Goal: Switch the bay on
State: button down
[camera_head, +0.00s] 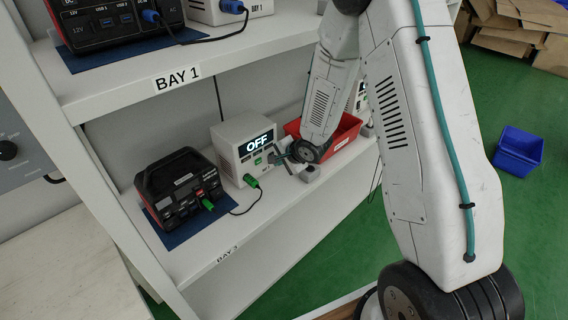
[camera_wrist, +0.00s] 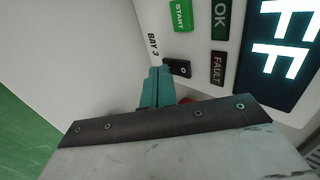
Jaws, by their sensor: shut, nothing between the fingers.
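The white bay unit (camera_head: 231,138) stands on the lower shelf, and its lit display reads OFF. In the wrist view its face shows a green START button (camera_wrist: 181,15), an OK field (camera_wrist: 221,19), a FAULT field (camera_wrist: 218,68) and a small black rocker switch (camera_wrist: 180,68) beside a "BAY 3" label. My gripper (camera_wrist: 160,72) has its teal fingers shut and empty, with the tips right beside the rocker switch; I cannot tell whether they touch it. In the head view my gripper (camera_head: 276,158) is at the unit's lower right front.
A black power station (camera_head: 178,180) on a blue mat stands left of the unit, with a green-plugged cable (camera_head: 245,209) between them. A red bin (camera_head: 347,132) is behind my arm. The upper BAY 1 shelf (camera_head: 120,84) overhangs. A blue bin (camera_head: 518,149) stands on the green floor.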

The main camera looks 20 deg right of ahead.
jog(key=shift+w, duration=0.1)
jog(key=shift+w+f, duration=0.1)
jog(key=shift+w, duration=0.05)
dwell(0.3)
jog(key=shift+r, duration=0.9)
